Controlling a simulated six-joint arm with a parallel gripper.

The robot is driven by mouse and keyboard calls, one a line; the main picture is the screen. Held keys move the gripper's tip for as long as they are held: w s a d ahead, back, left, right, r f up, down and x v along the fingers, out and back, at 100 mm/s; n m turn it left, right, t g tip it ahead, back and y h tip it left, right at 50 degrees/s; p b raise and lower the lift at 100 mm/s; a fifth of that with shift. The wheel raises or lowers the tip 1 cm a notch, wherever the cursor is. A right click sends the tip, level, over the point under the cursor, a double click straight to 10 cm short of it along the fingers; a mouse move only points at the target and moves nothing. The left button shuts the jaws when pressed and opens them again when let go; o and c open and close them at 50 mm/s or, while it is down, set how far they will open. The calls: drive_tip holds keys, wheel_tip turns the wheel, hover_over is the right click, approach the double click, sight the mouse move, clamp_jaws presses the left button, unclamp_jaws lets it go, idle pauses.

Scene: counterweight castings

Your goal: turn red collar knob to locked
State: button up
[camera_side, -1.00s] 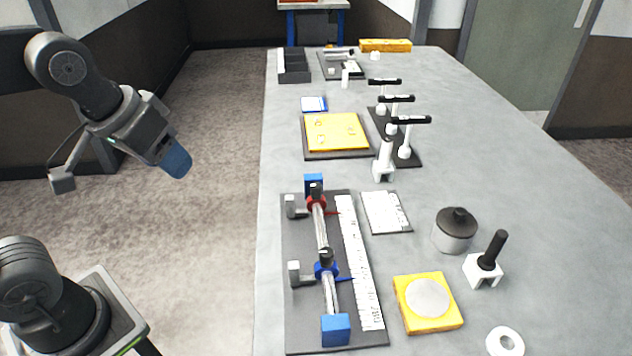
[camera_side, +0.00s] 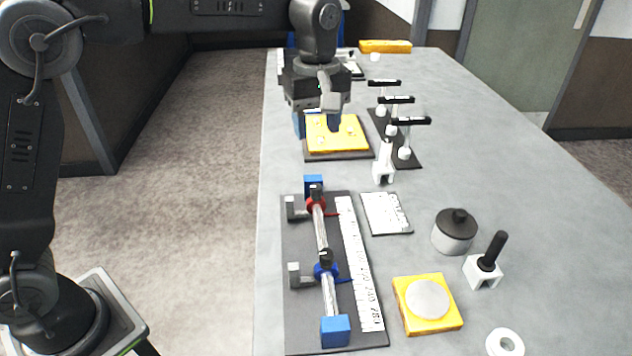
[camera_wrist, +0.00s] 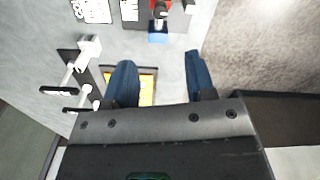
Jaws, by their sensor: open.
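The red collar (camera_side: 316,202) sits on the silver rail near its far end, with a small black knob (camera_side: 316,187) on top and a red pointer toward the white scale. In the wrist view the red collar (camera_wrist: 160,8) shows at the top edge, just past the blue end block (camera_wrist: 158,38). The knob's setting is too small to read. A blue collar (camera_side: 325,270) sits farther down the same rail. My gripper (camera_side: 316,126) is open and empty, above the yellow plate and beyond the rail fixture. Its two blue fingers (camera_wrist: 158,82) are spread apart in the wrist view.
The yellow plate (camera_side: 322,143) on a dark base lies under my gripper. A rack of black-topped posts (camera_side: 397,138) and a white holder (camera_side: 384,165) stand to the right. A grey weight (camera_side: 455,231) and a yellow pad (camera_side: 452,318) are nearer. The white scale (camera_side: 360,265) runs along the rail.

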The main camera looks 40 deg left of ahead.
sight(316, 186)
wheel_tip(316, 186, down, 13)
drive_tip(key=shift+f, duration=0.1)
idle(0.3)
drive_tip(key=shift+c, duration=0.4)
drive_tip(key=c, duration=0.8)
drive_tip(key=shift+c, duration=0.2)
